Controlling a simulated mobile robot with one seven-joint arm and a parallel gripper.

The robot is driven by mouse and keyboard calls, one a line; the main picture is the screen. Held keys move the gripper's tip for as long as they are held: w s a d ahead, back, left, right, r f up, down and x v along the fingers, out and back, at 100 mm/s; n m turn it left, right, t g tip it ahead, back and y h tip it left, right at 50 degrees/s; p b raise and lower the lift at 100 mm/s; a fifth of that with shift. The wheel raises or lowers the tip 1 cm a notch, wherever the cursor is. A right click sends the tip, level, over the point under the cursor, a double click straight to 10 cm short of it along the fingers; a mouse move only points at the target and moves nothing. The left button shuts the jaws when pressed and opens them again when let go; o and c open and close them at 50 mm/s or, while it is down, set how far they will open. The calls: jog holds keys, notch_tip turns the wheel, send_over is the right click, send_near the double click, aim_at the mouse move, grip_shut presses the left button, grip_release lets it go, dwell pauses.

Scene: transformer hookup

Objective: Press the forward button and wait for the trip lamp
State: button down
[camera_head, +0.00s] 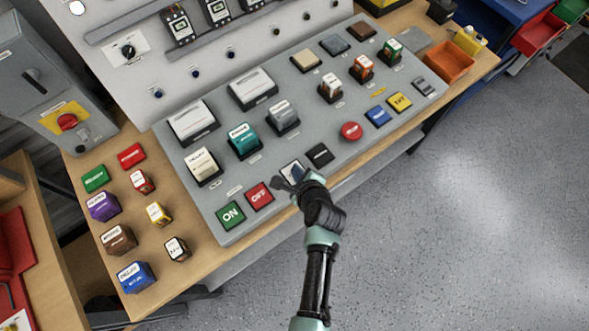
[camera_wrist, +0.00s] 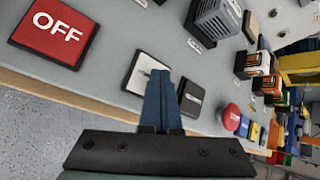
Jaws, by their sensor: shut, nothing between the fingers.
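My gripper (camera_head: 290,184) is shut and empty, its fingers low over the front row of the grey control panel (camera_head: 225,155). In the wrist view the closed blue fingers (camera_wrist: 161,78) lie across the gap between a white square button (camera_wrist: 143,72) and a black square button (camera_wrist: 190,98). The white button (camera_head: 291,170) is partly hidden by the gripper in the head view; the black button (camera_head: 319,154) is just right of it. I cannot read which one is forward. I cannot tell whether the fingertips touch either button. I cannot identify the trip lamp.
Left of the gripper are the red OFF button (camera_head: 259,196) and green ON button (camera_head: 230,215). To the right are a red round button (camera_head: 351,131), a blue button (camera_head: 378,116) and a yellow button (camera_head: 400,101). Several labelled blocks stand behind. Open floor lies front right.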

jog(key=shift+r+p, duration=0.8)
jog(key=shift+p, duration=0.15)
